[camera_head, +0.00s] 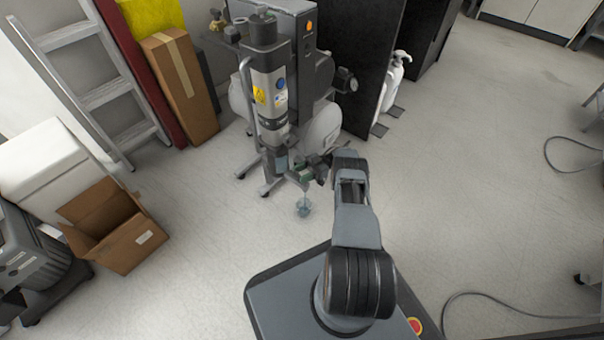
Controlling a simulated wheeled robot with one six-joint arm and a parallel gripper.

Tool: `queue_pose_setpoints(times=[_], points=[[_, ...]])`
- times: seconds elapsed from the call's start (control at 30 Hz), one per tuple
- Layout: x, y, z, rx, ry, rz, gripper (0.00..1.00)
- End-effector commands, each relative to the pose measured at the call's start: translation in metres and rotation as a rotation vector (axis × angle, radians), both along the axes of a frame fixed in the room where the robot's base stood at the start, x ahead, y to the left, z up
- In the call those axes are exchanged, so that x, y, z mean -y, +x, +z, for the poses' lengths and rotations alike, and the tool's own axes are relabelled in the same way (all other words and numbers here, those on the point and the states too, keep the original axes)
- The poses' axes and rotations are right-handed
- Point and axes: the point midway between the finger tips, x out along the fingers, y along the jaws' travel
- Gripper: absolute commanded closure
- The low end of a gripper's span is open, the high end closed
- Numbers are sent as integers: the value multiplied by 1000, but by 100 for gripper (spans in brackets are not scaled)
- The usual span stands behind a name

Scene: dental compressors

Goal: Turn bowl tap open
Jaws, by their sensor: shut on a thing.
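The grey compressor unit (269,85) stands upright at the upper middle, with a yellow label and a blue round label on its front. At its lower end is a bluish bowl (281,161). A small bluish clear cup (304,207) shows just below the gripper.
An open cardboard box (120,232) lies at left, near a white box (52,165). A ladder (100,85) and a tall carton (180,85) lean behind. A black panel (372,65) stands right of the compressor. Floor at right is mostly clear, with a cable (500,297) across it.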

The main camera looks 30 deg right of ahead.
Motion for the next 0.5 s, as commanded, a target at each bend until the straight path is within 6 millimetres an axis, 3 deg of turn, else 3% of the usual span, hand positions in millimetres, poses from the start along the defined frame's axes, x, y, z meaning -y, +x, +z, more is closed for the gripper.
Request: queue_pose_setpoints(times=[0.4,0.43,0.5], points=[[2,-1,1,0,1,5,77],[2,-1,1,0,1,5,52],[2,-1,1,0,1,5,46]])
